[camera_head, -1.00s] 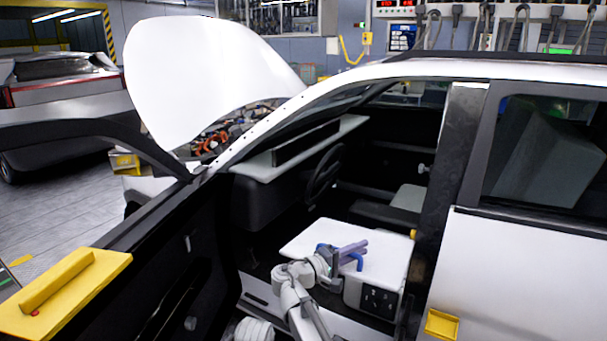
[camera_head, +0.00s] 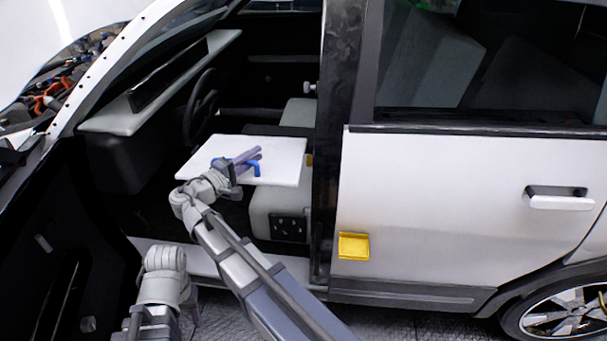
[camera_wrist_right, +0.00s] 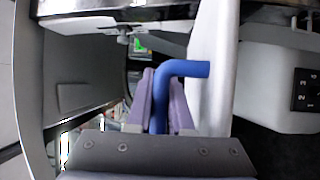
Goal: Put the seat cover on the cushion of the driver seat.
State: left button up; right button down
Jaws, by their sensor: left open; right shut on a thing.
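The seat cover (camera_head: 278,168) is a flat white panel with a blue bent handle (camera_wrist_right: 182,70). It is roughly level above the driver seat cushion (camera_head: 268,208), seen through the open front doorway. My right gripper (camera_head: 248,160) is shut on the handle, its purple fingers on both sides of it in the right wrist view (camera_wrist_right: 162,100). A dark gap shows there between the cover's white face (camera_wrist_right: 215,70) and the grey seat (camera_wrist_right: 262,75). The cover hides most of the cushion top. My left gripper (camera_head: 194,312) is open and empty, low outside the door sill.
The steering wheel (camera_head: 199,105) and dashboard (camera_head: 165,85) lie left of the cover. The dark door pillar (camera_head: 335,130) stands close on its right. The open front door (camera_head: 65,260) bounds the left. A yellow tray (camera_head: 353,246) is on the rear door.

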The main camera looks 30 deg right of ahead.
aim_at(304, 185)
jog(key=i+l, duration=0.15)
jog(key=i, duration=0.3)
jog(key=i+l+z, duration=0.15)
jog(key=i, duration=0.3)
